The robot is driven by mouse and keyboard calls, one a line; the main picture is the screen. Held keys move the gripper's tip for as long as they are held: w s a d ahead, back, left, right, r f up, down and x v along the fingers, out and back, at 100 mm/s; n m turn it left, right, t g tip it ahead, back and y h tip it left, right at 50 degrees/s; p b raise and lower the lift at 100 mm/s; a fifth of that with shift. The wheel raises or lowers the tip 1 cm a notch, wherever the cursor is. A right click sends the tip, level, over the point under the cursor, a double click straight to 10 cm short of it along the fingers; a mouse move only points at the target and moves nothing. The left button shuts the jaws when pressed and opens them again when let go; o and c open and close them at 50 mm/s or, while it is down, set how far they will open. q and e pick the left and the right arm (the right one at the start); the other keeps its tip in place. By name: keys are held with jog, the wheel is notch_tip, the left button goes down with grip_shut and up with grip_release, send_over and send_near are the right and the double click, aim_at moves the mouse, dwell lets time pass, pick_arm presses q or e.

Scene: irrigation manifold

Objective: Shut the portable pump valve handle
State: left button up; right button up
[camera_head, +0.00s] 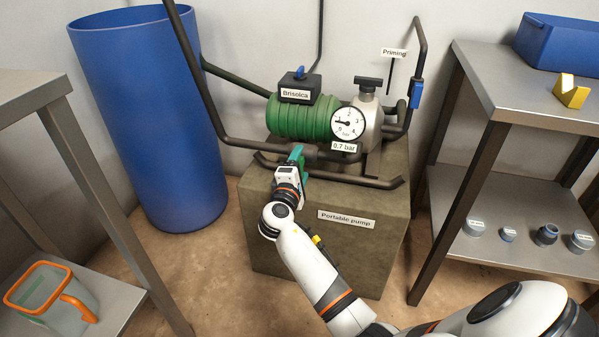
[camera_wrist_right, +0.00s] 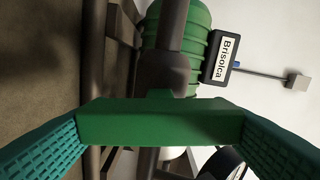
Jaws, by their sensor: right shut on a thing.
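The portable pump, a green ribbed motor (camera_head: 303,118) with a grey pump head (camera_head: 369,128), stands on a brown block (camera_head: 290,225) labelled "Portable pump". My right gripper (camera_head: 297,157) is at the front of the pump by the dark pipe. In the right wrist view, a green valve handle (camera_wrist_right: 160,125) lies between its teal finger pads, which are shut on it. Behind the handle is a dark pipe with a thick fitting (camera_wrist_right: 168,72). In the head view the gripper hides most of the handle, and I cannot tell its angle to the pipe. My left gripper is out of view.
A pressure gauge (camera_head: 347,124) above a "0.7 bar" label and a blue-handled valve (camera_head: 415,95) on the priming pipe are to the right. A blue barrel (camera_head: 150,115) stands at left. Metal shelves (camera_head: 480,95) flank the block; a clear jug (camera_head: 50,295) is lower left.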

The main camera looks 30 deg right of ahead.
jog(key=shift+f+m+b, duration=0.25)
jog(key=shift+m+b, duration=0.25)
jog(key=shift+m, duration=0.7)
jog(key=shift+r, duration=0.1)
jog(key=o, duration=1)
jog(key=p+v, duration=0.2)
jog(key=v, duration=1)
jog(key=shift+p, duration=0.35)
